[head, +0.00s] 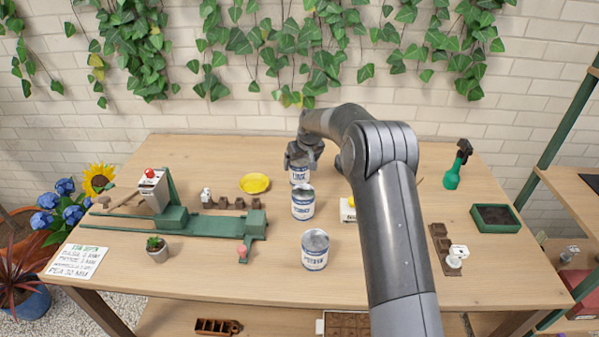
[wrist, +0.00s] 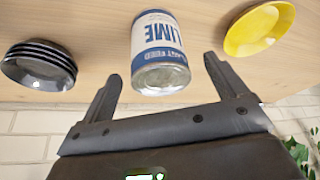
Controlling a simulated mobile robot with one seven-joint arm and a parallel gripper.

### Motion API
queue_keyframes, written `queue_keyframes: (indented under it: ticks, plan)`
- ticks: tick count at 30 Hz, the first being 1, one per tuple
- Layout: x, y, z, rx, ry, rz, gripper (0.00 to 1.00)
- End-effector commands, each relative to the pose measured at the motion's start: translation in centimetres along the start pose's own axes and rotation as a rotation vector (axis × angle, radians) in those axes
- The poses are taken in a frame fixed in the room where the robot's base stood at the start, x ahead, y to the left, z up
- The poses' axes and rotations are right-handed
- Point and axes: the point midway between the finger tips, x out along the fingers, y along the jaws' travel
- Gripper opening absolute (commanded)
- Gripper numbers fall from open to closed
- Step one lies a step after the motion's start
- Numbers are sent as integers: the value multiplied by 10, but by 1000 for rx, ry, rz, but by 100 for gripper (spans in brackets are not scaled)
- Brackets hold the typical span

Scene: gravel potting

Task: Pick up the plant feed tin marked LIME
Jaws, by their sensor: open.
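The plant feed tin marked LIME (wrist: 158,45) is white and blue, and its lettering shows in the wrist view between and just beyond my fingers. My gripper (wrist: 162,70) is open, with one finger towards each side of the tin and a visible gap on both sides. In the head view the tin (head: 299,176) stands at the back middle of the table, directly below my gripper (head: 301,162), which hides its top. Two similar tins stand nearer the front: a middle tin (head: 303,204) and a front tin (head: 315,250). Their labels are too small to read surely.
A yellow saucer (head: 255,183) lies left of the LIME tin. A stack of black dishes (wrist: 38,66) shows in the wrist view. A green bench device (head: 210,224) fills the table's left. A green spray bottle (head: 453,172) and green tray (head: 496,218) stand at right.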

Motion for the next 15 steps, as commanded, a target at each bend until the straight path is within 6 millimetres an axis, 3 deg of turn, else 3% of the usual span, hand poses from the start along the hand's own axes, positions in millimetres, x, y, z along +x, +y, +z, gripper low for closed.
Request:
queue_keyframes:
  ticks: [15]
  plan:
    - [53,2,-2,0,1,0,90]
